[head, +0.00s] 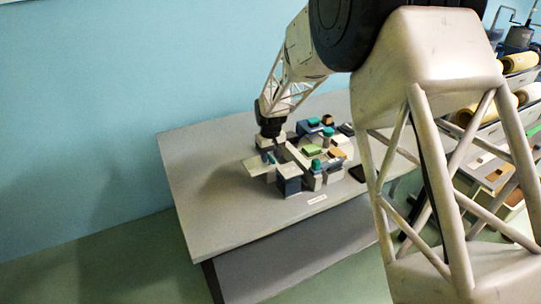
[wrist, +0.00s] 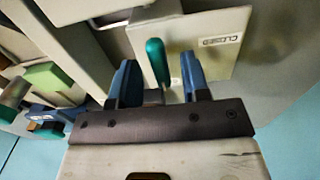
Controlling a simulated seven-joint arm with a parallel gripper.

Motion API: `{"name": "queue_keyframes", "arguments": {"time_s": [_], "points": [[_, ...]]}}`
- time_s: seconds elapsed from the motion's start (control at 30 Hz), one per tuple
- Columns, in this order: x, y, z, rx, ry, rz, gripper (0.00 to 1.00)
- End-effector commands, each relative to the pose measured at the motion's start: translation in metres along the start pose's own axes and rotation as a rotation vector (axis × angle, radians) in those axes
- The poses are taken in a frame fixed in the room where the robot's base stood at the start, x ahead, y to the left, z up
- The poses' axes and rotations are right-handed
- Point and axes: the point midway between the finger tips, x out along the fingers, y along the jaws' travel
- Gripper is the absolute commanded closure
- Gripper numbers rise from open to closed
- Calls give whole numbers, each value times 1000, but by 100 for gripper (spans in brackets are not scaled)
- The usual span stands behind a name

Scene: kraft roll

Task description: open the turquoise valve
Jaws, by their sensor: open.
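The turquoise valve handle (wrist: 157,62) stands out from a pale plate (wrist: 205,68) in the wrist view. A small label (wrist: 221,40) on that plate appears to read "CLOSED". My gripper (wrist: 159,61) is open, with one blue finger on each side of the handle. A gap shows between the handle and each finger, narrower on the right. In the head view my gripper (head: 268,153) points down at the left end of the block assembly, over the pale plate (head: 256,167). The handle there is small and partly hidden by my gripper.
The assembly of blocks on the grey table (head: 215,205) carries other turquoise parts (head: 316,164) and a green block (head: 313,149), close right of my gripper. The table's left part is clear. Shelving with yellow rolls (head: 520,62) stands at the far right.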

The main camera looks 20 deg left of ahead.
Motion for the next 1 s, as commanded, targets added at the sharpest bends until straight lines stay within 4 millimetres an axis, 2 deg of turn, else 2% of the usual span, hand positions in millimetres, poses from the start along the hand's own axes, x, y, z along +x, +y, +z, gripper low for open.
{"name": "queue_keyframes", "arguments": {"time_s": [0.27,0.8,1.0], "points": [[-7,0,0,0,2,0,57],[-67,0,0,0,1,0,57],[-77,0,0,0,0,0,57]]}}
